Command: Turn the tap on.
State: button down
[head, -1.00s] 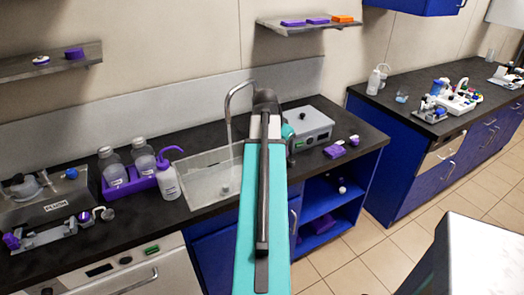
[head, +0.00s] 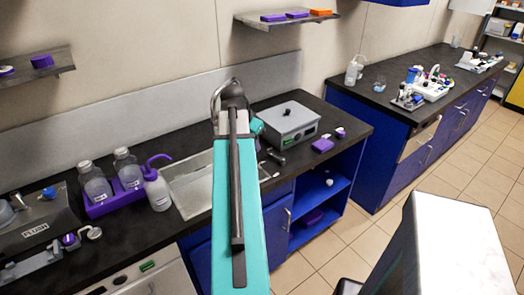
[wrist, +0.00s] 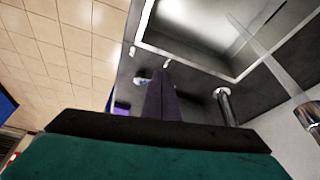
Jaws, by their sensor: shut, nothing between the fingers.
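The tap's curved metal spout (head: 217,96) rises behind the sink (head: 190,187) in the head view, partly hidden by my arm. In the wrist view a short metal cylinder with a dark end (wrist: 223,100) stands beside the sink (wrist: 190,63). Another metal piece (wrist: 311,116) is at the right edge. My gripper (wrist: 167,68) is shut and empty, left of the cylinder and apart from it in the picture.
A grey box device (head: 290,125) stands right of the sink, with small purple items (head: 322,146) beyond it. A purple rack with bottles (head: 112,200) and a wash bottle (head: 157,190) stand to the left. A shelf (head: 285,20) hangs above.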

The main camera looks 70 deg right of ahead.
aim_at(277, 158)
jog(key=shift+p+x, duration=1.25)
jog(key=shift+x, duration=3.65)
jog(key=shift+s+d+p, duration=0.25)
jog(key=shift+d+p, duration=0.05)
jog(key=shift+d, duration=0.35)
jog(key=shift+s+d+p, duration=0.25)
jog(key=shift+d, duration=0.35)
jog(key=shift+s+d+p, duration=0.2)
jog(key=shift+d+p, duration=0.1)
jog(key=shift+d, duration=0.35)
jog(key=shift+s+d, duration=0.1)
